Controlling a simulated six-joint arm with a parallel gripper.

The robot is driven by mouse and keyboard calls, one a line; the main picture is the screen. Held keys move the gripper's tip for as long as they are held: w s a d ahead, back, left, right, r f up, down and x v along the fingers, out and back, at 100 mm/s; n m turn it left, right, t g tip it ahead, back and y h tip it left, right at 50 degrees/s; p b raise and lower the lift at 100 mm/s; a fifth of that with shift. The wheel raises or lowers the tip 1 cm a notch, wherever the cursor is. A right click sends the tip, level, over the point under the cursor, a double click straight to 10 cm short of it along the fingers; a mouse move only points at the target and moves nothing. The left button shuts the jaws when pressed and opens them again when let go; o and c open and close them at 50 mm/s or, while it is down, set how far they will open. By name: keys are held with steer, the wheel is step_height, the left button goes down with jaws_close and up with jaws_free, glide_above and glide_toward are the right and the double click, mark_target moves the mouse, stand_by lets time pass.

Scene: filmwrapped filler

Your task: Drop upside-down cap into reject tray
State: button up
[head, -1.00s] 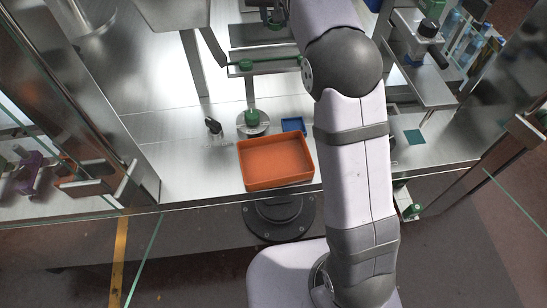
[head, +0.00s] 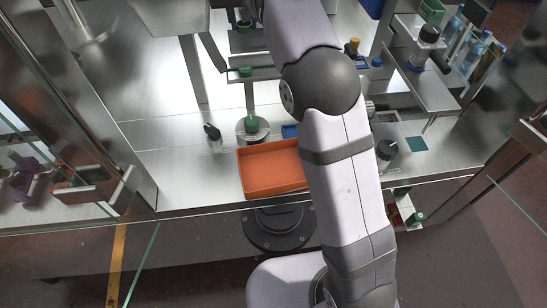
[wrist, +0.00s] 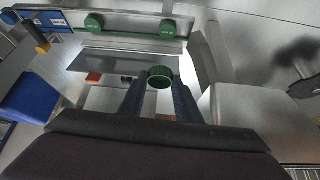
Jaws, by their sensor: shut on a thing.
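My gripper (wrist: 159,82) shows in the wrist view, its two dark ribbed fingers shut on a green cap (wrist: 159,71) at their tips. I cannot tell which way up the cap sits. In the head view my arm hides the gripper and the held cap. An orange tray (head: 268,184), open and empty where visible, lies near the bench's front edge in the head view; my arm covers its right end. I cannot confirm from a label that it is the reject tray.
Green caps sit along a rail (wrist: 130,24) in the wrist view. A round stand with a green cap (head: 251,124) is behind the orange tray. Glass panels flank the bench; bare metal lies left of the tray.

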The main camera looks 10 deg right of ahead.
steer(key=s+a+f+n+y+b, duration=0.1)
steer(key=s+a+f+b, duration=0.1)
steer(key=s+a+f, duration=0.3)
steer(key=s+a+f+n+y+b, duration=0.1)
steer(key=s+a+n+b, duration=0.15)
steer(key=s, duration=0.55)
steer(key=s+d+f+m+g+h, duration=0.3)
steer(key=s+d+f+m+h, duration=0.4)
steer(key=s+d+f+m, duration=0.4)
step_height(320, 180, down, 2)
steer(key=d+m, duration=0.1)
steer(key=m, duration=0.2)
steer(key=shift+s+d+f, duration=0.2)
steer(key=shift+s, duration=0.15)
steer(key=shift+f+b, duration=1.45)
steer(key=shift+f, duration=1.55)
